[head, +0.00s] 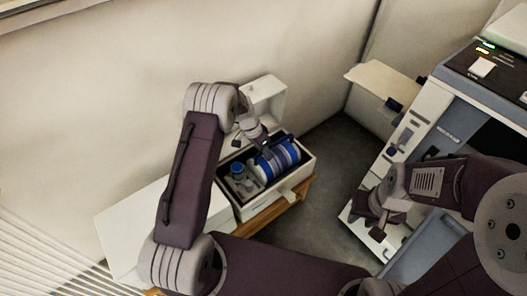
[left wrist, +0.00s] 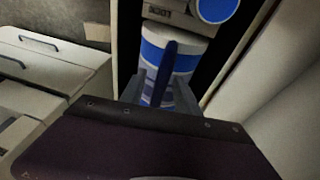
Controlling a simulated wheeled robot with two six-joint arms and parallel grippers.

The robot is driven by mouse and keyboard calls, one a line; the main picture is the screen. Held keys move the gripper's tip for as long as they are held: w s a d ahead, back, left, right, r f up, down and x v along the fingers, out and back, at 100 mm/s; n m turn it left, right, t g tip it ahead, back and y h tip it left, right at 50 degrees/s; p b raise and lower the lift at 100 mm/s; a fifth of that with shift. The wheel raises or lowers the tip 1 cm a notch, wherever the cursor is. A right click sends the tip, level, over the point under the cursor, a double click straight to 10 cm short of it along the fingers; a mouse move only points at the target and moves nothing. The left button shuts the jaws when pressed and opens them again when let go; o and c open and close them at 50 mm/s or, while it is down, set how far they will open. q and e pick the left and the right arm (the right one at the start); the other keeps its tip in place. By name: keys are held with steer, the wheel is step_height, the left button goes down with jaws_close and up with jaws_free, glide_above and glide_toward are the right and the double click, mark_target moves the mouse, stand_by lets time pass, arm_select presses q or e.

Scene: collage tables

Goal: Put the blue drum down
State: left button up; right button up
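The blue drum (head: 283,157) is a cylinder with blue and white bands. It lies on its side within an open white box (head: 228,194) in the head view; whether it touches the floor of the box is hidden. In the left wrist view the drum (left wrist: 183,62) fills the middle, with a dark blue bar standing along it. My left gripper (head: 264,149) is at the drum from above, its two grey fingers (left wrist: 163,88) on either side of that bar. I cannot tell whether they press on it. My right gripper (head: 370,217) is empty and looks open, beside the printer-like machine.
A small blue-topped container (head: 238,170) stands left of the drum in the box. The box rests on a wooden table (head: 262,218). A large grey-and-white machine (head: 427,130) with open panels stands at the right. Dark floor (head: 335,165) lies between.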

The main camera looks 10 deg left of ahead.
arm_select(q)
steer(key=shift+r, duration=0.4)
steer(key=p+v, duration=0.5)
steer(key=v, duration=0.7)
steer(key=s+r+n+y, duration=0.1)
steer(key=s+r+n, duration=0.1)
steer(key=s, duration=0.9)
steer(key=s+r+n+y, duration=0.1)
steer(key=s+r+n, duration=0.2)
steer(key=s, duration=0.9)
steer(key=n, duration=0.2)
steer(key=shift+d+n+y, duration=0.3)
steer(key=shift+y, duration=0.1)
steer(key=shift+r, duration=0.1)
step_height(320, 180, up, 26)
steer(key=p, duration=2.5)
steer(key=shift+f, duration=0.2)
